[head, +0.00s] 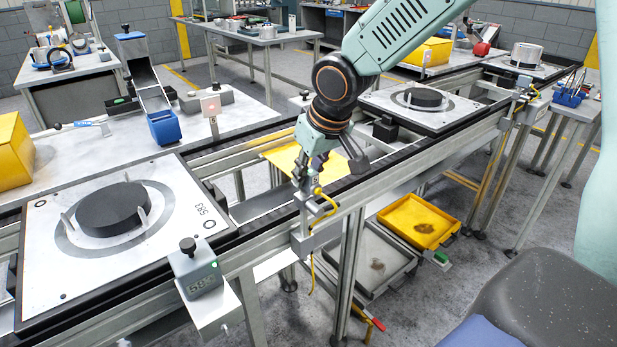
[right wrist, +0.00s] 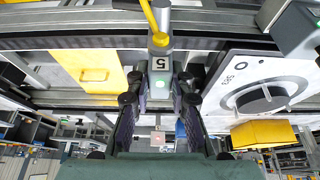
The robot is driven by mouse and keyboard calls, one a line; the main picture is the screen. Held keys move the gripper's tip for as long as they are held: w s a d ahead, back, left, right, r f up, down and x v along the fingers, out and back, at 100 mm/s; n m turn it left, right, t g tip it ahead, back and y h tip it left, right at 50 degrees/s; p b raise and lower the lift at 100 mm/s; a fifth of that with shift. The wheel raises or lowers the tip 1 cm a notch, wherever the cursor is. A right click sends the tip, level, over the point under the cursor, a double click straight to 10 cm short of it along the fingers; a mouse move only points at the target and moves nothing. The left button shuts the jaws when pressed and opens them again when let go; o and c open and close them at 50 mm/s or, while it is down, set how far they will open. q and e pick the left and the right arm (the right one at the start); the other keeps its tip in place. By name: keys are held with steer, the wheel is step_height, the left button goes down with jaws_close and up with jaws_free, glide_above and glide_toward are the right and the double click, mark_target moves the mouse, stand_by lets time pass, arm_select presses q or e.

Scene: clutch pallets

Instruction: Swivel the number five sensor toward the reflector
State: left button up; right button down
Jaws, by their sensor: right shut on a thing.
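The number five sensor (right wrist: 159,66) is a small grey block with a "5" label, a green light and a yellow cable, at the middle of the right wrist view. In the head view it sits on a bracket post on the front conveyor rail, partly hidden by my gripper. My right gripper (head: 304,172) reaches down from above and is shut on the sensor; its fingers flank it in the right wrist view (right wrist: 159,88). The reflector (head: 211,105) is a pale square with a reddish centre on a short post across the conveyor. My left gripper is not in view.
A pallet (head: 55,212) marked 583 with a black disc lies at left, beside a readout box (head: 200,280). Another pallet (head: 400,117) lies further right on the conveyor. Yellow (head: 425,212) and grey (head: 365,275) trays sit below. A second sensor with a cable stands on the rail at right.

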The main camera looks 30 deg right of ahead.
steer(key=c, duration=1.2)
jaws_free()
steer(key=shift+w, duration=0.15)
steer(key=shift+r, duration=0.1)
step_height(320, 180, up, 9)
steer(key=shift+f, duration=0.1)
steer(key=shift+r, duration=0.5)
